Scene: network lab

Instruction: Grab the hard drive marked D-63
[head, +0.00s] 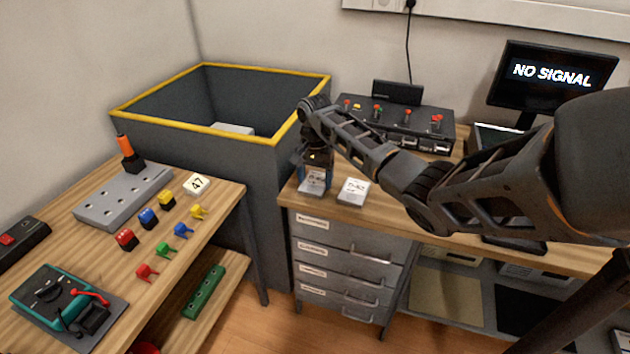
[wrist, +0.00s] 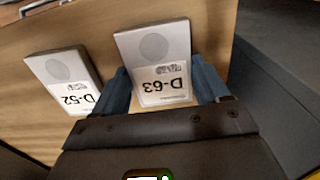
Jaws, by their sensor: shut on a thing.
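The hard drive marked D-63 (wrist: 153,50) is a flat silver-grey box with a white label, upside down in the wrist view. In the head view it shows partly below my gripper (head: 315,172), at the left end of the right-hand desk. In the wrist view my gripper (wrist: 163,88) has its two blue-grey fingers on either side of D-63, shut on it. I cannot tell whether the drive is clear of the desk top. A second drive, marked D-52 (wrist: 62,68), lies beside it, apart from the fingers; it also shows in the head view (head: 353,191).
A dark bin with a yellow rim (head: 268,136) stands behind, left of the desk. A control box with red levers (head: 420,130) and a monitor (head: 551,75) stand on the desk. The left table (head: 60,235) holds a grey peg block, coloured blocks and a multimeter (head: 52,290).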

